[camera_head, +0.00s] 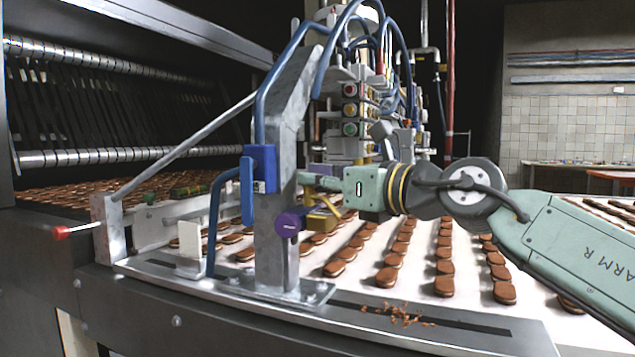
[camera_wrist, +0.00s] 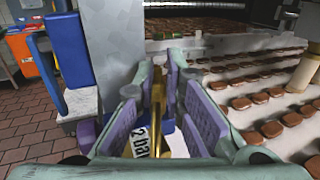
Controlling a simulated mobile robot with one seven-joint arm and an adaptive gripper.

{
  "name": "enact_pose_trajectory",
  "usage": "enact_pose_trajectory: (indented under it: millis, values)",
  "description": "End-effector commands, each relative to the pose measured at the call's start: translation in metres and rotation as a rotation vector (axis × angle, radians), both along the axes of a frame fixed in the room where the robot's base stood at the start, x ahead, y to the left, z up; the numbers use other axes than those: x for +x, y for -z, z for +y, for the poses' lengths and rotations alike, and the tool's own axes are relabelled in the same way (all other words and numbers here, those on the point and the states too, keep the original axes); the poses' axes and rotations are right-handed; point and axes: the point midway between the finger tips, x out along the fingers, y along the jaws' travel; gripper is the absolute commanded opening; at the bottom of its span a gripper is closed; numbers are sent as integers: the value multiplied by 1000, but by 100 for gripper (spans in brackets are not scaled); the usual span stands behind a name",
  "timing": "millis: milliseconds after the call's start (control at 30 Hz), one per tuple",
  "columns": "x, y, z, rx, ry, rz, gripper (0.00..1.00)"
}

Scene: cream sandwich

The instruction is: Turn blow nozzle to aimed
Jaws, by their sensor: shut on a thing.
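A brass-yellow piece (camera_head: 322,219), which I take to be the blow nozzle, sits at the grey metal post (camera_head: 275,200) above the conveyor. In the wrist view the brass piece (camera_wrist: 157,98) stands between my purple-padded fingers, with a white "2 bar" label below it. My gripper (camera_head: 312,183) reaches in from the right and is shut on the brass piece; it also shows in the wrist view (camera_wrist: 162,82). A purple round knob (camera_head: 290,223) sits on the post just left of the brass piece. The nozzle's exact pointing direction is hard to tell, partly hidden by my fingers.
Rows of brown biscuits (camera_head: 398,250) lie on the white conveyor behind and right of the post. A blue box (camera_head: 259,168) and blue hoses are on the post. Crumbs (camera_head: 400,314) lie on the front rail. A red-tipped lever (camera_head: 62,233) projects at left.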

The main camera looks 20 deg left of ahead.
Motion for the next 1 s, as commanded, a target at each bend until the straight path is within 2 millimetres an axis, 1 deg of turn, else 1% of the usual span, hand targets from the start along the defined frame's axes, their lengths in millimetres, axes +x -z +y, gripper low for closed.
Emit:
enact_pose_trajectory:
  millis: [33,167,200,433,1000]
  values:
    - [-4,5,4,-11,-12,5,0]
    - [-4,5,4,-11,-13,5,0]
    - [-4,5,4,-11,-13,5,11]
    - [-4,4,4,-11,-13,5,26]
    - [-2,1,2,-3,-7,1,27]
